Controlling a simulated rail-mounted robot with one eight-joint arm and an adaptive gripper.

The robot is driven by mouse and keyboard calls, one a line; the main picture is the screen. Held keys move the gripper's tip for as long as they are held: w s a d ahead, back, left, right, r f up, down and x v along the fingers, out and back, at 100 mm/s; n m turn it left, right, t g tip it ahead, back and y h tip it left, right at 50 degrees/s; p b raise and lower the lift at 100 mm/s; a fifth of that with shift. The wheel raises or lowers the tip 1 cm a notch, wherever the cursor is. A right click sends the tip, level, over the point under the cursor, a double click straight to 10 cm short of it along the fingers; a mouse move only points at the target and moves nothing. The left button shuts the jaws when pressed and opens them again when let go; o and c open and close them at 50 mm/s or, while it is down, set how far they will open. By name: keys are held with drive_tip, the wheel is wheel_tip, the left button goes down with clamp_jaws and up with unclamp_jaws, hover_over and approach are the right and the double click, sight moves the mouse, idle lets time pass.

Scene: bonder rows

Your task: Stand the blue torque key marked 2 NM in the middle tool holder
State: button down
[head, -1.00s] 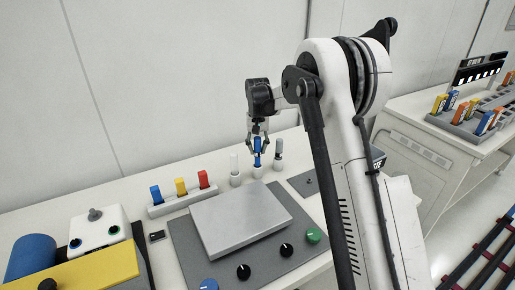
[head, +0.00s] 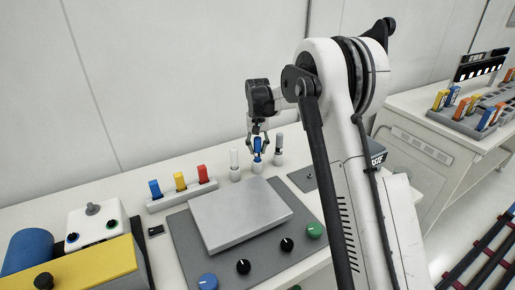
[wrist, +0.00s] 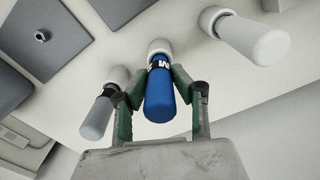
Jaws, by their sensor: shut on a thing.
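The blue torque key (head: 257,145) is upright between the fingers of my gripper (head: 257,148), which is shut on it. In the wrist view the blue key (wrist: 160,98) shows a partly visible dark-and-white marking, and the fingers (wrist: 160,100) flank it. The middle tool holder (head: 257,167), a white round cup, is directly under the key. In the wrist view the key's lower end meets the middle holder's rim (wrist: 160,48); how deep it sits is hidden.
A white key (head: 234,159) and a grey key (head: 279,143) stand in holders on either side, close to my fingers. A rack (head: 183,200) with blue, yellow and red pieces is left. A grey plate (head: 238,214) lies in front.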

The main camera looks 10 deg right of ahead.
drive_tip(key=shift+f, duration=0.45)
idle(0.3)
drive_tip(key=c, duration=1.4)
unclamp_jaws()
drive_tip(key=shift+o, duration=0.2)
wheel_tip(320, 180, up, 12)
